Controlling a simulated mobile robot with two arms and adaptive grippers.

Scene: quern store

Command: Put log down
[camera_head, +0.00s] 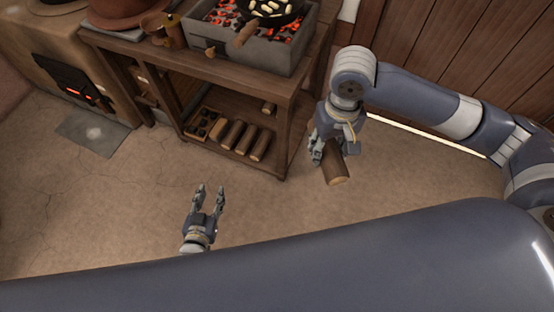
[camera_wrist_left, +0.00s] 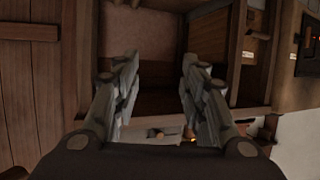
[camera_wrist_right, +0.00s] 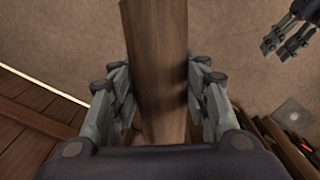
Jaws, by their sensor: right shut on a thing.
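My right gripper (camera_head: 326,148) is shut on a brown log (camera_head: 334,167) with a pale cut end. It holds the log beside the right end of the wooden table. In the right wrist view the log (camera_wrist_right: 158,60) runs lengthwise between the two fingers (camera_wrist_right: 160,100). My left gripper (camera_head: 209,190) is open and empty in front of the table, and its spread fingers (camera_wrist_left: 160,90) fill the left wrist view. Several more logs (camera_head: 245,140) lie side by side on the table's lower shelf.
The wooden table (camera_head: 284,115) carries a brazier (camera_head: 255,58) with glowing coals and a pan (camera_head: 268,12). A crate (camera_head: 203,124) of dark lumps sits on the lower shelf. A stove (camera_head: 70,75) glows at left. The floor (camera_head: 110,200) in front is clear.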

